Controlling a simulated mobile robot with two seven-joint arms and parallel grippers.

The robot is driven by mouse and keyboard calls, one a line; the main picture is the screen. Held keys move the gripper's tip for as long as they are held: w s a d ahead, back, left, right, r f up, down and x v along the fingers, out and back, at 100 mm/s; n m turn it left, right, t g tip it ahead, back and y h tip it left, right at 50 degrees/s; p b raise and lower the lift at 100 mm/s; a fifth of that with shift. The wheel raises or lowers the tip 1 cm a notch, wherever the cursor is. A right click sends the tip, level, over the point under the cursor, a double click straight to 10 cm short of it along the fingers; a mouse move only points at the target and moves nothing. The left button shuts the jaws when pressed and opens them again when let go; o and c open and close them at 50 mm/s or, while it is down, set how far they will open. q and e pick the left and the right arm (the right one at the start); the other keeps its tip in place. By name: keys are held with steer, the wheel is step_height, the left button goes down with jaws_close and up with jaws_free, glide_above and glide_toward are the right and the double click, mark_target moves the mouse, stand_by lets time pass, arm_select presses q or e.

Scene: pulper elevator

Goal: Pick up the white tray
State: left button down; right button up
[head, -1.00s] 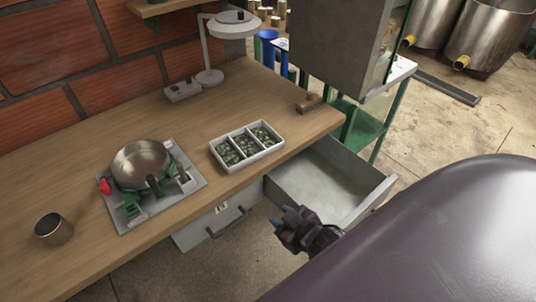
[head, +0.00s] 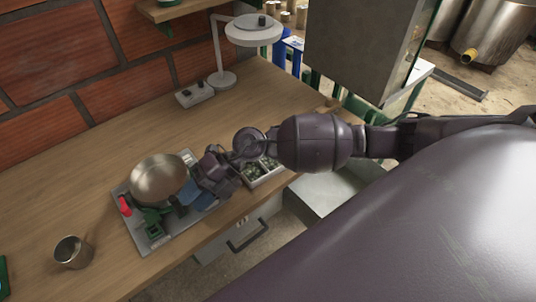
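The white tray (head: 266,180) lies on the wooden worktop near its front edge, with dark green contents in its compartments. My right forearm and wrist cover much of it in the head view. My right gripper (head: 196,196) reaches in from the right, past the tray's left end, over the right side of the metal plate that bears the pan. Its two bluish fingertips look apart, with nothing seen between them. I cannot tell whether they touch the plate. My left gripper is not in view.
A metal pan (head: 158,178) sits on the grey plate (head: 190,233) left of the tray. A metal cup (head: 72,252) stands further left. A white lamp (head: 222,78) and a small switch box (head: 195,95) stand at the back. An open drawer (head: 325,192) juts out below the worktop.

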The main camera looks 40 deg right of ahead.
steer(key=w+d+n+h, duration=0.1)
steer(key=w+d+h, duration=0.4)
steer(key=d, duration=0.6)
steer(key=w+d+n+h, duration=0.1)
steer(key=w+d+h, duration=0.2)
steer(key=d+h, duration=0.6)
steer(key=shift+y, duration=0.6)
steer(key=f, duration=0.3)
steer(key=d+f, duration=0.1)
steer(key=f, duration=0.6)
steer(key=shift+w+d+f, duration=0.15)
steer(key=shift+d, duration=0.1)
jaws_close()
